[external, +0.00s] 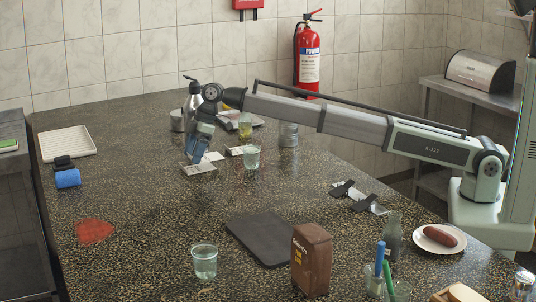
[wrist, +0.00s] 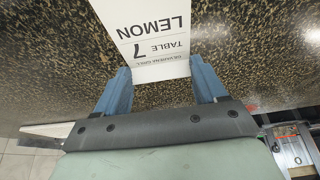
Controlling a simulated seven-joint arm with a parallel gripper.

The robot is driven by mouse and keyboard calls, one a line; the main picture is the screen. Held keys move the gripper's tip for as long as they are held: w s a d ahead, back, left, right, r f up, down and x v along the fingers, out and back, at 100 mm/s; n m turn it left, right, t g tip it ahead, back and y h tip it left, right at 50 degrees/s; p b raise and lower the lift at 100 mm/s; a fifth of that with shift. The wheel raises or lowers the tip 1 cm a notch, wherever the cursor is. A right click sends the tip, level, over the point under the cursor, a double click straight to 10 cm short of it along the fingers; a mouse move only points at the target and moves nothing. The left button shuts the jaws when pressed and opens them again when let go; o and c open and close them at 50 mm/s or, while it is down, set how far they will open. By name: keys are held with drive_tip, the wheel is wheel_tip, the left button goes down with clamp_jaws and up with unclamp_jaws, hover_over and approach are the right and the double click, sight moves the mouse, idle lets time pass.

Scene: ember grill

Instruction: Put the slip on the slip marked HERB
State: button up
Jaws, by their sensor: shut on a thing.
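My gripper (wrist: 160,74) is shut on a white slip (wrist: 152,30), printed LEMON and TABLE 7, which sits between the blue fingers in the wrist view. In the external view my gripper (external: 197,148) points down over the far left part of the speckled counter. White slips lie close by it: one (external: 198,169) just below the fingers and another (external: 235,151) to the right. A small white piece (external: 213,157) shows beside the fingers; I cannot tell if it is the held slip. The print is too small to read there, so I cannot tell which slip says HERB.
A glass of water (external: 252,157), a metal tin (external: 288,134) and a yellowish glass (external: 245,125) stand right of my gripper. A white tray (external: 68,143) lies far left. The counter's left middle is mostly clear.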

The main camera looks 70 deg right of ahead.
sight(205, 157)
drive_tip(key=shift+f, duration=1.35)
drive_tip(key=shift+f, duration=0.1)
drive_tip(key=o, duration=1)
drive_tip(key=v, duration=1.2)
